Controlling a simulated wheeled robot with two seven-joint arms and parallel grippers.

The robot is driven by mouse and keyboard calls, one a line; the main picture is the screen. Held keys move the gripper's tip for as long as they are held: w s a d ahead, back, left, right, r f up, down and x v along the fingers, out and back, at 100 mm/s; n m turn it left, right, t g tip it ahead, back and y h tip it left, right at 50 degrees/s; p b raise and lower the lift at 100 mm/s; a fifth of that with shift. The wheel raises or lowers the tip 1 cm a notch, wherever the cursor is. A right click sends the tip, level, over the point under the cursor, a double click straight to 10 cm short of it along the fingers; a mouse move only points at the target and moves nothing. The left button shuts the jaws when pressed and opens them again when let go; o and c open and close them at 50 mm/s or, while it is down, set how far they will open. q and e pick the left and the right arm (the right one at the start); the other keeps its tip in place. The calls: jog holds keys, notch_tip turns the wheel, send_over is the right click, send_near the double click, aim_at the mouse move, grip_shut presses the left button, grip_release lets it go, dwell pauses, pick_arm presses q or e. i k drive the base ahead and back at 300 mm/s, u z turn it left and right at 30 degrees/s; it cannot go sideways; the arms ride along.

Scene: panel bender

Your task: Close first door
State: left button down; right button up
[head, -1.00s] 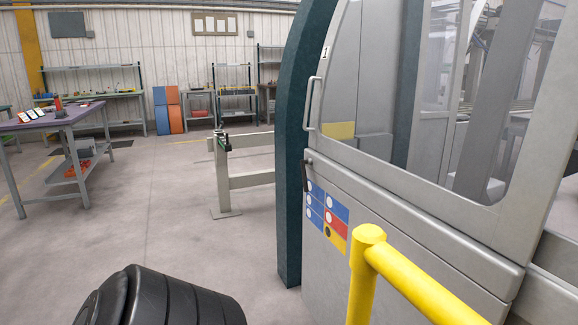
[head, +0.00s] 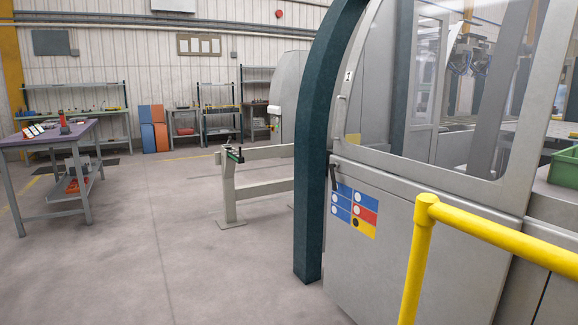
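The door marked "1" (head: 349,76) is a grey framed panel with a large window, on the machine at the right. Its pale handle (head: 340,110) is on its left side, close to the dark green curved frame (head: 314,140). I cannot tell from here whether the door is fully shut. Below it is a grey lower panel (head: 400,255) with a black latch (head: 334,176) and blue, red and yellow stickers (head: 354,210). Neither of my grippers is in view.
A yellow rail (head: 480,228) stands in front of the machine at the lower right. A low grey barrier (head: 262,187) is left of the green frame. A workbench (head: 50,138) stands at the far left. The floor between is clear.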

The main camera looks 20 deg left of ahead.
aim_at(370, 224)
jog(key=u, duration=0.95)
jog(key=i, duration=1.35)
jog(key=u, duration=0.45)
jog(key=i, duration=1.35)
jog(key=z, duration=0.7)
